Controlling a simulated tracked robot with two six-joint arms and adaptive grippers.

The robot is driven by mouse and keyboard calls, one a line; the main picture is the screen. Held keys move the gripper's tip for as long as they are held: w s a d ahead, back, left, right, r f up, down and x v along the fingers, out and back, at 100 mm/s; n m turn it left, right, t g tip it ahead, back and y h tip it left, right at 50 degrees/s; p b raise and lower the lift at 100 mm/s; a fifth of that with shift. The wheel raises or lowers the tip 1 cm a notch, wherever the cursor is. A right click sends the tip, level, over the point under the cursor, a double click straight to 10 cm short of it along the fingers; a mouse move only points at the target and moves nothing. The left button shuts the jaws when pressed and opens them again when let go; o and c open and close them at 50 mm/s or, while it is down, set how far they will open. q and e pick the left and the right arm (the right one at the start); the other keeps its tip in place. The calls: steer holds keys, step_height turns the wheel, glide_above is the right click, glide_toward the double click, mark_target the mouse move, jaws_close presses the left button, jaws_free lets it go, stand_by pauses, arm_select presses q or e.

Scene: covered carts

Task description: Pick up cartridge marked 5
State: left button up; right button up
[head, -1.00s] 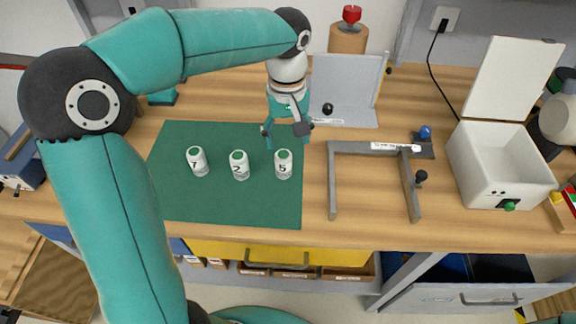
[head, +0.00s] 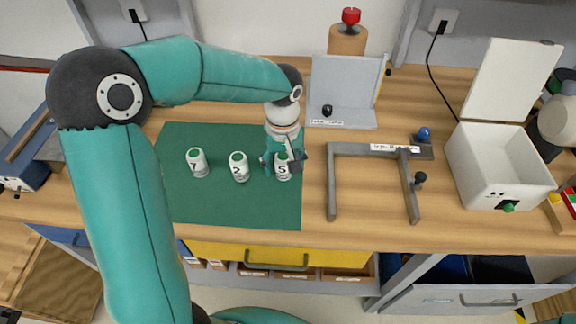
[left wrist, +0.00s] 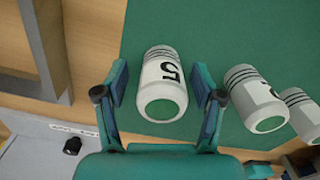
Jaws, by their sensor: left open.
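The cartridge marked 5 (head: 283,171) is white with a green top and stands on the green mat (head: 240,209), rightmost of three. My left gripper (head: 282,163) is open around it, a finger on each side. In the left wrist view the cartridge marked 5 (left wrist: 162,85) lies between the two open fingers of my left gripper (left wrist: 163,90), with visible gaps on both sides. The cartridge marked 2 (head: 239,167) and the cartridge marked 7 (head: 197,163) stand to its left. My right gripper is not in view.
A grey bracket frame (head: 332,185) stands right of the mat. Beyond it is an open white box (head: 492,165).

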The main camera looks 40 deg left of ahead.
arm_select(q)
steer(key=c, duration=1.2)
steer(key=shift+c, duration=0.5)
steer(key=shift+r, duration=0.15)
